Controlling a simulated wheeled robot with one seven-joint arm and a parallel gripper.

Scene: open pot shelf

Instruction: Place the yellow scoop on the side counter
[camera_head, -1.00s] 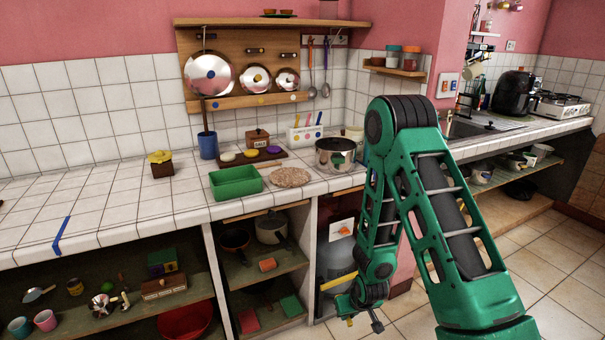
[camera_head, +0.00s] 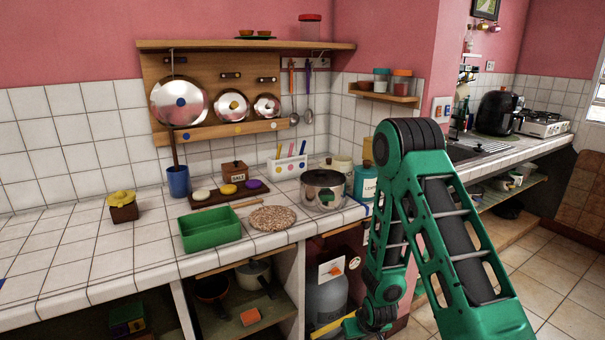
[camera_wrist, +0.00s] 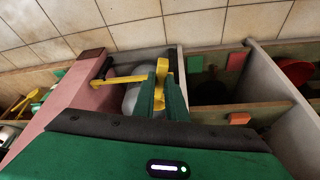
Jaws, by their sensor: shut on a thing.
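My gripper (camera_wrist: 160,95) is shut on the yellow scoop (camera_wrist: 162,70) in the wrist view. The yellow part stands between the two green fingers, and much of the scoop is hidden by them. In the head view my gripper (camera_head: 362,326) is low at the bottom edge, below counter height, in front of the open compartment with the grey gas cylinder (camera_head: 327,298). The white tiled counter (camera_head: 85,262) is at left. Another counter (camera_head: 490,158) with a sink and stove runs along the right wall. I cannot tell which is the side counter.
A green tray (camera_head: 210,232), a round mat (camera_head: 272,217) and a steel pot (camera_head: 322,188) stand along the tiled counter's front. A pink wall end (camera_head: 425,240) stands between the counters, behind my arm. The tiled counter's left part is mostly clear.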

